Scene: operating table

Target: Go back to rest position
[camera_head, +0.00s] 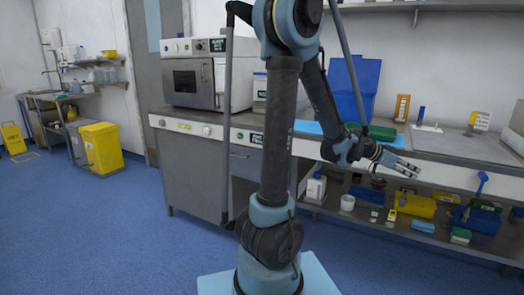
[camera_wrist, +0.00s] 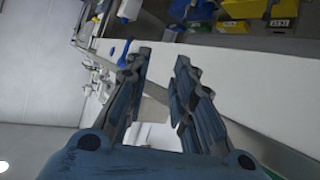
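My arm stands in the middle of the head view, its forearm reaching down and to the right. My gripper (camera_head: 408,168) is in front of the edge of the grey counter (camera_head: 462,149), pointing right. In the wrist view its two fingers (camera_wrist: 160,65) are apart with nothing between them. It appears to touch nothing.
A white oven-like machine (camera_head: 194,83) stands on the counter at left, and a blue bin (camera_head: 354,84) stands behind my forearm. The lower shelf holds several yellow (camera_head: 415,205) and blue boxes. A yellow bin (camera_head: 101,148) stands at far left. The blue floor (camera_head: 110,230) at left is clear.

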